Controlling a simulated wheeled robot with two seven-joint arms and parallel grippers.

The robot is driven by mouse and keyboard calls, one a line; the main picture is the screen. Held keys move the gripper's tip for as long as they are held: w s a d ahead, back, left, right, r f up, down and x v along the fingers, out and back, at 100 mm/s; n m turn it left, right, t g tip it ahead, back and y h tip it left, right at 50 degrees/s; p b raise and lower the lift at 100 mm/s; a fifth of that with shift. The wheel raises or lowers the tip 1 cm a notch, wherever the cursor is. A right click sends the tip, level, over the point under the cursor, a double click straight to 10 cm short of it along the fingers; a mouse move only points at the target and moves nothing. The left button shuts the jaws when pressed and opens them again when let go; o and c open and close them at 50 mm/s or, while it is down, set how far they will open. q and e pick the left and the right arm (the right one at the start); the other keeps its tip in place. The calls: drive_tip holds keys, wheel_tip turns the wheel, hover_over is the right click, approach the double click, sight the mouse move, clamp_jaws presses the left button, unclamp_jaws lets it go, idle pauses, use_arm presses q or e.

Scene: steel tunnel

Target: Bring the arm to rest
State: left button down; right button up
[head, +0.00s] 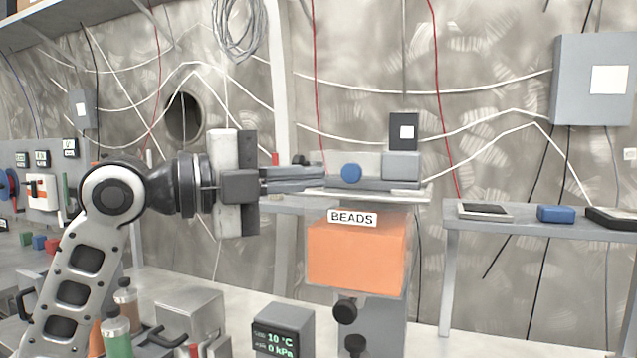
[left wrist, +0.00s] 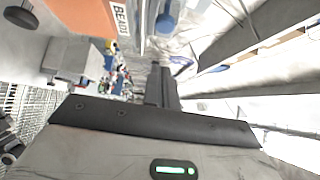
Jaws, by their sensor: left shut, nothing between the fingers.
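My left arm comes in from the left in the head view and reaches level to the right. My left gripper (head: 322,178) is shut and empty, with its fingers pointing right. Its fingertips show just left of a blue round knob (head: 351,173) at the top of the beads dispenser. I cannot tell whether they touch anything there. In the left wrist view the dark closed fingers (left wrist: 160,82) point up the picture, near the blue knob (left wrist: 166,23). My right gripper is not in view.
The orange BEADS dispenser (head: 356,255) stands below and right of the fingers. A grey side table (head: 540,229) at right holds a blue box (head: 556,214) and flat dark items. A small display box (head: 283,331) and bottles (head: 117,335) stand in front. Cables hang along the wall.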

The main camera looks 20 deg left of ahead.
use_arm(q)
drive_tip(key=b+v, duration=0.2)
drive_tip(key=v, duration=0.6)
drive_tip(key=w+d+f+n+g+y, duration=0.1)
drive_tip(key=w+d+f+n+y, duration=0.35)
drive_tip(key=f, duration=1.05)
drive_tip(key=a+f+n+g+y, duration=0.15)
drive_tip(key=f+n, duration=0.55)
drive_tip(key=f, duration=0.8)
drive_tip(key=s+f+n+g+y, duration=0.65)
drive_tip(key=s+f+n, duration=0.75)
drive_tip(key=s+f, duration=0.8)
drive_tip(key=w+d+f+t+h, duration=0.2)
drive_tip(key=w+d+f+t, duration=0.2)
drive_tip(key=w+t, duration=0.3)
drive_tip(key=shift+d+t+h, duration=0.35)
drive_tip(key=shift+d+t, duration=0.05)
drive_tip(key=shift+d, duration=0.45)
